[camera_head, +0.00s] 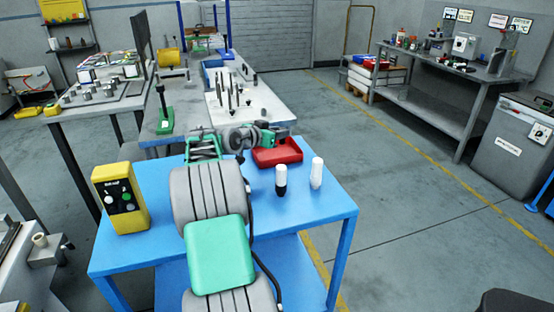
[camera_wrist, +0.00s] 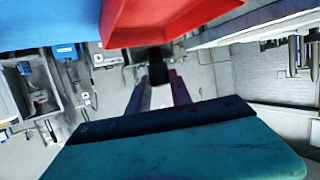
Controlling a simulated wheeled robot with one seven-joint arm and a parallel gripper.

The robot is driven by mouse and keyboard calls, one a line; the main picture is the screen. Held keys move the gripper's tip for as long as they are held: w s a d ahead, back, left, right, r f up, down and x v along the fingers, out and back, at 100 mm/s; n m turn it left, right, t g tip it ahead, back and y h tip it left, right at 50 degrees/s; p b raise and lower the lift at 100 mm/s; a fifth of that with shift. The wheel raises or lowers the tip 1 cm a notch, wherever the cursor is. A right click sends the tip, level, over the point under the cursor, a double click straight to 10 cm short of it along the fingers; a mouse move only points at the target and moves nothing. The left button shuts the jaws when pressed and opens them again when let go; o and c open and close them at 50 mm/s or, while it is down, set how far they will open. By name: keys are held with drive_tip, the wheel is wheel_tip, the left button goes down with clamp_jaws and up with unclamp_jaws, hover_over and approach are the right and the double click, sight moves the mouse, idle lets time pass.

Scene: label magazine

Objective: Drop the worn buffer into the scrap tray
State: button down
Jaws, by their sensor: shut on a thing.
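The red scrap tray (camera_head: 285,157) lies at the back right of the blue table, and it also shows large at the top of the wrist view (camera_wrist: 170,22). My gripper (camera_wrist: 158,84) is shut on a small dark thing (camera_wrist: 158,70), taken to be the worn buffer. In the wrist view the dark thing overlaps the tray's edge; its height above the tray is unclear. In the head view my gripper (camera_head: 277,132) is by the far side of the tray, and the held thing cannot be made out there.
A white bottle-like piece with a black lower part (camera_head: 281,181) and a white one (camera_head: 317,173) stand upright in front of the tray. A yellow button box (camera_head: 121,198) stands at the table's left. A white-topped bench (camera_head: 262,105) with upright pieces lies behind.

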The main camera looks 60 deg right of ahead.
sight(280, 142)
wheel_tip(280, 142, down, 4)
drive_tip(key=shift+f+b, duration=0.1)
drive_tip(key=shift+b, duration=0.6)
drive_tip(key=c, duration=1.1)
unclamp_jaws()
drive_tip(key=v, duration=0.8)
drive_tip(key=shift+d, duration=0.1)
